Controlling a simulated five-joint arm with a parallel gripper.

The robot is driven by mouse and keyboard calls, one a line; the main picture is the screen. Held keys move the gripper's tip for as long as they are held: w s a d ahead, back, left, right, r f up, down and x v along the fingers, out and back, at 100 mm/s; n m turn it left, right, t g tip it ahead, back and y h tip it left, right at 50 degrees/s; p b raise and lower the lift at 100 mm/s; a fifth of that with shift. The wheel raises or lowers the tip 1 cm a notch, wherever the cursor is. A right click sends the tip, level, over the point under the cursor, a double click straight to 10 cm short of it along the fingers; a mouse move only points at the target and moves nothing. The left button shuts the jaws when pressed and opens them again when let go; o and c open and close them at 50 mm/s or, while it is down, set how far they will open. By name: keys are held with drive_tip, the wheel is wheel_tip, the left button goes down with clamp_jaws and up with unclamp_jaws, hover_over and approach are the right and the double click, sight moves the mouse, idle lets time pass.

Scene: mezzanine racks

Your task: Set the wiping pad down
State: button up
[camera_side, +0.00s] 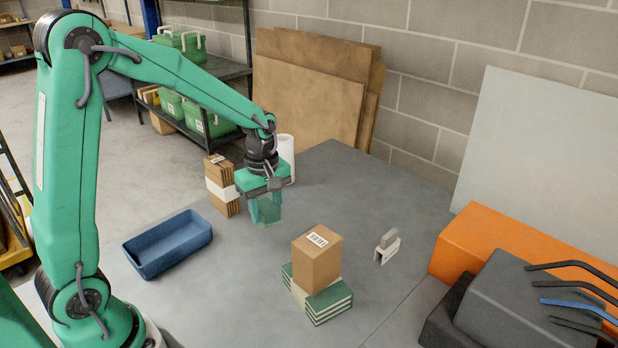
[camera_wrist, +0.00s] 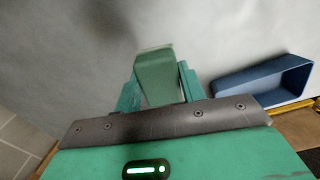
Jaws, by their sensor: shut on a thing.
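The wiping pad is a green block (camera_wrist: 155,72) between the two fingers of my gripper (camera_wrist: 158,84) in the wrist view. In the side view, my gripper (camera_side: 266,210) points down over the grey table, with the pad (camera_side: 271,211) between its fingers. The gripper is shut on the pad. The pad hangs low over the table; I cannot tell whether its lower edge touches the surface. The fingers hide part of the pad in the side view.
A blue tray (camera_side: 168,244) lies left of my gripper. Strapped cardboard (camera_side: 222,186) and a white roll (camera_side: 286,158) stand behind it. A brown box (camera_side: 317,258) on green books (camera_side: 328,302) and a grey-white item (camera_side: 387,247) stand right. Bare table (camera_side: 345,190) lies between.

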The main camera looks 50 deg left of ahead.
drive_tip(key=w+d+n, duration=0.2)
drive_tip(key=w+d, duration=0.9)
drive_tip(key=w, duration=0.3)
hover_over(326, 218)
wheel_tip(326, 218, down, 6)
drive_tip(key=shift+f, duration=0.1)
drive_tip(key=shift+f, duration=0.1)
drive_tip(key=shift+f, duration=1.9)
drive_tip(key=shift+f, duration=0.15)
drive_tip(key=o, duration=1)
